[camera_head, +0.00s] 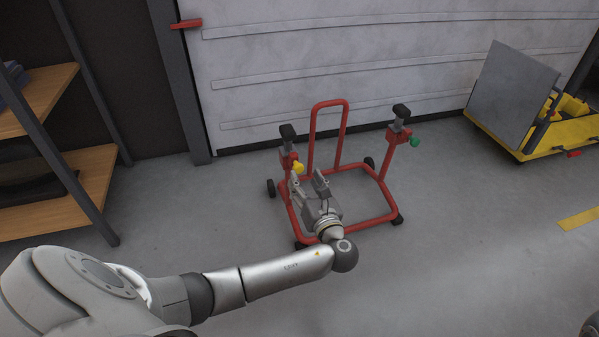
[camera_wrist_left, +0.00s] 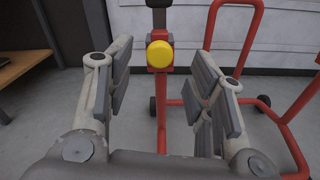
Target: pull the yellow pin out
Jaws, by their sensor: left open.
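The yellow pin (camera_head: 298,167) has a round knob and sits on the left upright of a red wheeled stand (camera_head: 313,143). In the left wrist view the yellow pin (camera_wrist_left: 160,54) faces me between the spread fingers, a little beyond their tips. My left gripper (camera_head: 309,179) is open and empty, just in front of the left upright. It also shows in the left wrist view (camera_wrist_left: 162,75), with no finger visibly touching the pin. A green pin (camera_head: 415,142) sits on the right upright of the stand. My right gripper is not in view.
A wooden shelf (camera_head: 62,213) with a dark frame stands at the left. A pale roller door (camera_head: 260,75) is behind the stand. A yellow lift (camera_head: 550,145) with a grey panel is at the right. Grey floor is clear around the stand.

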